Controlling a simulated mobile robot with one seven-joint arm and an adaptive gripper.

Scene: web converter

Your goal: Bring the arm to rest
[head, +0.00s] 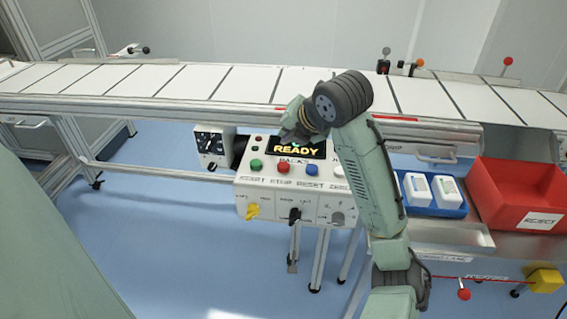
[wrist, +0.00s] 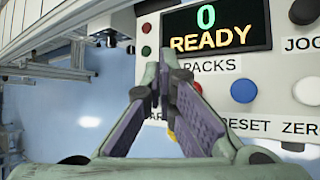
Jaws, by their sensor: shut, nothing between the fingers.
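My arm (head: 370,175) rises from the lower right in the head view and bends over at a dark wrist joint above the control panel. My gripper (wrist: 162,78) is shut and empty in the wrist view, its fingertips in front of the panel face. In the head view the gripper (head: 297,125) is small and partly hidden by the wrist. The control panel (head: 245,190) has a display (wrist: 215,27) reading 0 and READY. The green, red and blue buttons show in the head view; I cannot tell whether the fingers touch the panel.
A white-slatted conveyor (head: 240,83) runs behind the panel. At right stand a red REJECT bin (head: 520,190) and a blue tray (head: 422,208) with two white packs. A small box with a knob (head: 211,145) hangs left of the panel. The blue floor (head: 150,230) at left is clear.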

